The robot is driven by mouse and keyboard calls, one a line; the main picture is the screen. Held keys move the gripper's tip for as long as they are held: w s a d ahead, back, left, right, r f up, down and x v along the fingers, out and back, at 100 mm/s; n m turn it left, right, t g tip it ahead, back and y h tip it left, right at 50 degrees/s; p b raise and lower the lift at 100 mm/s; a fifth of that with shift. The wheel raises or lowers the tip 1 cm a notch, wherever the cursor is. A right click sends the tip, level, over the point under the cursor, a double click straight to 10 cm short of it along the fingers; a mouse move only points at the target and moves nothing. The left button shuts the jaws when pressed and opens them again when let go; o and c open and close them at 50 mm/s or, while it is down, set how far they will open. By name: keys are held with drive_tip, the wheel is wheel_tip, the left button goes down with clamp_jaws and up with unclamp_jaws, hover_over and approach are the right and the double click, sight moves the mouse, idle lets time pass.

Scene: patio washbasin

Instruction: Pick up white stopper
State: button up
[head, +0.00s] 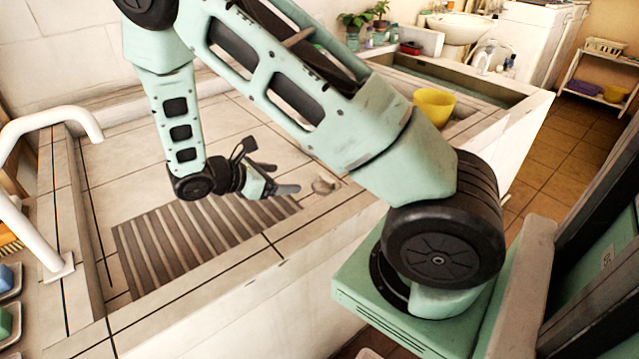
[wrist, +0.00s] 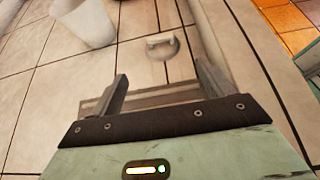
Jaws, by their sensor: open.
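The white stopper (head: 323,186) lies on the tiled basin surface, just right of my gripper in the head view. In the wrist view the stopper (wrist: 162,46) is a small pale disc with a raised handle bar, beyond the fingertips and roughly between their lines. My gripper (head: 278,178) is low over the basin near the ribbed panel, with its fingers pointing toward the stopper. In the wrist view my gripper (wrist: 160,80) is open, with nothing between its fingers. It is apart from the stopper.
A ribbed drain panel (head: 190,240) lies beneath and left of my gripper. A white cup-like container (wrist: 88,22) stands at upper left in the wrist view. A yellow bowl (head: 434,106) sits at the back right. A white curved faucet (head: 50,120) rises at left. The basin's raised rim (head: 290,235) runs along the front.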

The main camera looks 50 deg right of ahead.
approach(325, 178)
drive_tip(key=x, duration=0.3)
drive_tip(key=shift+a+f, duration=0.2)
drive_tip(key=shift+f, duration=0.05)
drive_tip(key=shift+r+p+x, duration=0.2)
drive_tip(key=shift+p+x, duration=0.25)
drive_tip(key=shift+x, duration=2.25)
drive_tip(key=shift+d, duration=0.15)
drive_tip(key=c, duration=1.1)
